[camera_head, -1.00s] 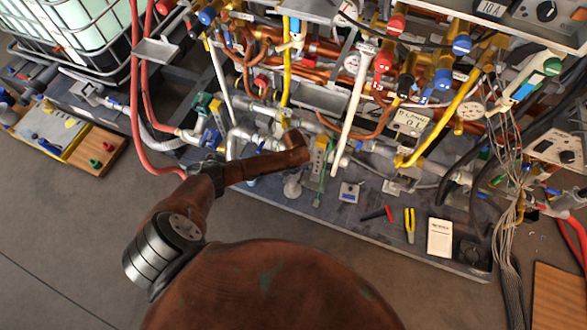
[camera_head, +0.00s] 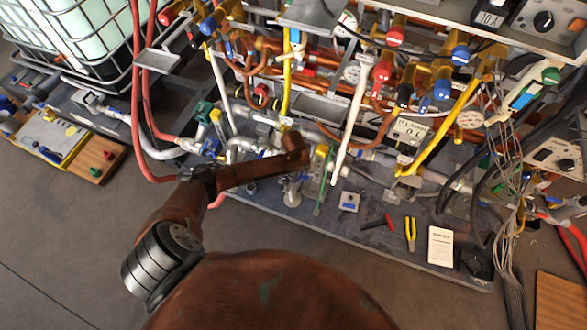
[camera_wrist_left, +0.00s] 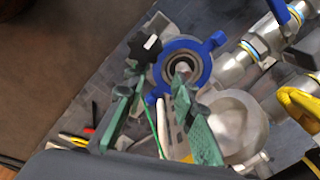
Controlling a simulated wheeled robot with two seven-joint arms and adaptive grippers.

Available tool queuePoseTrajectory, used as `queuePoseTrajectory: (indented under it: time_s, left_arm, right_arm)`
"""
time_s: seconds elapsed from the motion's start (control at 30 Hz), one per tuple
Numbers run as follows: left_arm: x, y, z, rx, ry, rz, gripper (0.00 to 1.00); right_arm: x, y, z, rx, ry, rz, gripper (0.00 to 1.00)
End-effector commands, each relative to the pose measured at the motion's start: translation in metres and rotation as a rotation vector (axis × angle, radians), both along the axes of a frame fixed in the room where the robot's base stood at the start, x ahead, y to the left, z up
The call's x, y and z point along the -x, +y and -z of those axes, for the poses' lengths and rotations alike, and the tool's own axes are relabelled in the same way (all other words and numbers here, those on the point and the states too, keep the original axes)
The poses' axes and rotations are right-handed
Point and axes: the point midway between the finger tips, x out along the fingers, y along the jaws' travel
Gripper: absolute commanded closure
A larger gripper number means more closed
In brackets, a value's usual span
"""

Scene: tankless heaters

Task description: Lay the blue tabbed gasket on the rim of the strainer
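The blue tabbed gasket (camera_wrist_left: 205,68) is a flat ring in the left wrist view, with one tab at upper right and another at lower left. Through its hole shows a grey round fitting, apparently the strainer's top (camera_wrist_left: 181,68). The ring seems to lie around or on it; exact seating cannot be told. My left gripper (camera_wrist_left: 161,84) has two green fingers, spread apart. In the head view my arm hides the gripper and gasket. My right gripper is out of view.
A black star knob (camera_wrist_left: 145,48) stands close to the left fingertip. Grey pipes (camera_wrist_left: 240,70) and a yellow handle (camera_wrist_left: 298,104) crowd the right side. In the head view, pliers (camera_head: 410,234) and a white booklet (camera_head: 440,246) lie on the bench's front part.

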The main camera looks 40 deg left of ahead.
Motion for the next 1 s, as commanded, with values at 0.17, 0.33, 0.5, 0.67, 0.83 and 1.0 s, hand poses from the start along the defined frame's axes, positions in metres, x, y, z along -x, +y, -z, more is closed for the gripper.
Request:
queuePoseTrajectory:
  time_s: [0.17,0.33,0.5,0.67,0.83,1.0]
  left_arm:
    - [0.001,-0.001,-0.038,-0.001,-0.002,0.001,0.75]
    - [0.002,-0.002,-0.061,-0.001,-0.001,0.0,0.75]
    - [0.003,-0.003,-0.07,-0.001,-0.001,0.0,0.75]
    - [0.003,-0.003,-0.071,-0.001,0.001,0.0,0.75]
    - [0.003,-0.003,-0.071,0.0,0.0,0.0,0.75]
    - [0.003,-0.003,-0.07,0.0,0.0,0.0,0.75]
  right_arm:
    - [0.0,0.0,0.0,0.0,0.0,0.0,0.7]
    - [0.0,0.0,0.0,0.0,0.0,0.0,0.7]
    - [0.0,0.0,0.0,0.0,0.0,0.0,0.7]
    - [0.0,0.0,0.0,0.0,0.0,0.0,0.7]
    - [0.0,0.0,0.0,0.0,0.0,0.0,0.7]
    - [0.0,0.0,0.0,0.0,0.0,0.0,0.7]
